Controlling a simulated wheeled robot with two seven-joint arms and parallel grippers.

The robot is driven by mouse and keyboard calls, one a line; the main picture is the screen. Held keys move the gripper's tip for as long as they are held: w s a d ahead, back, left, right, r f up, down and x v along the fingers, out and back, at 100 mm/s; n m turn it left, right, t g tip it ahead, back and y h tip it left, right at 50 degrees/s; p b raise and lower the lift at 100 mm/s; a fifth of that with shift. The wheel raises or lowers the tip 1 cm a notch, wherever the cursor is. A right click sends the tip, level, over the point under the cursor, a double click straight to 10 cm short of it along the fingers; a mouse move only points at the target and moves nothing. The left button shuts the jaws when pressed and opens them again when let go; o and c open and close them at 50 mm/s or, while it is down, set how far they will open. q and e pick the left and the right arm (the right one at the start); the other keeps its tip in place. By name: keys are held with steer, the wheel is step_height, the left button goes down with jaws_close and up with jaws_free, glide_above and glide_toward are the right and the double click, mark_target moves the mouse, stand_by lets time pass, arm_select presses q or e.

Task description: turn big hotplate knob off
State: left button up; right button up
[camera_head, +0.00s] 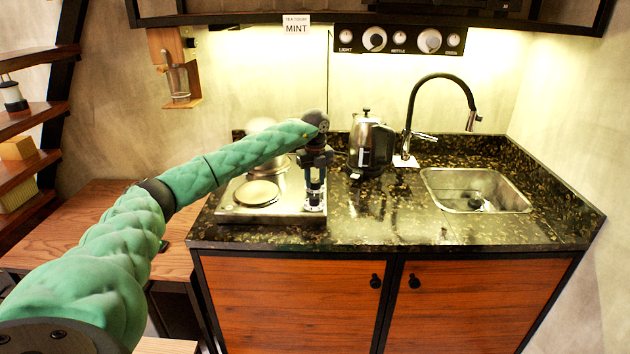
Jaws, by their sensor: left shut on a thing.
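The hotplate (240,212) is a low silver unit on the left end of the dark speckled counter. A small round plate (257,192) sits at its front left, and a pot stands behind it, partly hidden by my arm. My left arm reaches over the hotplate from the left. My left gripper (314,200) points down at the hotplate's front right and is shut on a knob there. The gripper covers most of the knob, so its angle and which knob it is cannot be told. My right gripper is not in view.
A steel and black kettle (370,148) stands close to the right of my gripper. A black faucet (440,82) and a sink (445,196) are further right. The counter between kettle and sink is clear. A panel with knobs (398,40) hangs above.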

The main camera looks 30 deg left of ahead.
arm_select(q)
steer(key=shift+w+a+r+n, duration=0.1)
steer(key=shift+r+n, duration=0.1)
steer(key=shift+n, duration=0.7)
steer(key=n, duration=0.4)
steer(key=shift+n, duration=0.3)
steer(key=o, duration=1)
steer(key=shift+f, duration=0.15)
